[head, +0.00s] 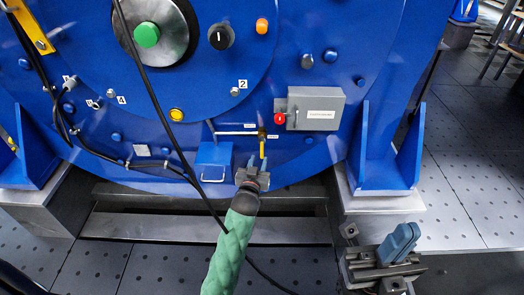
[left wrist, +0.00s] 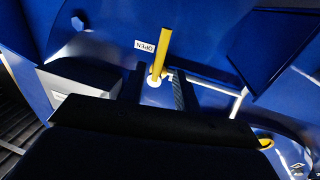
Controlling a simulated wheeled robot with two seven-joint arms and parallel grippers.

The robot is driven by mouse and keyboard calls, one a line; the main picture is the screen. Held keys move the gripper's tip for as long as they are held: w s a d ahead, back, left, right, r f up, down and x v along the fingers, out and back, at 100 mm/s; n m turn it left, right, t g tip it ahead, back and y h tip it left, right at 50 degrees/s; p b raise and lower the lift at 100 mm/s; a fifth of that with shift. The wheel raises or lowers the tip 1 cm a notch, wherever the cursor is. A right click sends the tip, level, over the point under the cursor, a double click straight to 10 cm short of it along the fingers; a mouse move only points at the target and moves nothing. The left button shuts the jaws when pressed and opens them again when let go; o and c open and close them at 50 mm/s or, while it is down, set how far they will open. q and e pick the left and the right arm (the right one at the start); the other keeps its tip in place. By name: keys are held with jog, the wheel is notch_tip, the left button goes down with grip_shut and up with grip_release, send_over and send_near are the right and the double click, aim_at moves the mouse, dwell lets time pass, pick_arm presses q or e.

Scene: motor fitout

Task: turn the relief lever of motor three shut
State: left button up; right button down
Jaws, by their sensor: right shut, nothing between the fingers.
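The yellow relief lever (head: 262,147) hangs straight down from a small brass valve on the blue motor face, right of centre. In the left wrist view the lever (left wrist: 161,52) stands beside a white label reading OPEN (left wrist: 145,46). My left gripper (head: 262,164) is at the lever's lower end. In the left wrist view its two dark fingers (left wrist: 156,84) are apart, one on each side of the lever; I cannot tell whether either touches it. My right gripper (head: 402,240) is shut and empty, low at the right, away from the motor.
A grey box (head: 318,108) with a red knob (head: 279,118) is right of the valve. A blue box (head: 212,163) with a handle is left of my left gripper. A black cable (head: 168,110) hangs across the motor. Open floor (head: 465,185) lies at the right.

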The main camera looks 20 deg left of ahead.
aim_at(262, 151)
pick_arm(q)
jog(key=shift+w+a+b, duration=0.15)
jog(key=shift+w+b, duration=0.15)
jog(key=shift+w, duration=1.5)
jog(key=shift+w+a+b, duration=0.15)
jog(key=shift+w+b, duration=0.15)
jog(key=shift+w, duration=1.45)
grip_shut()
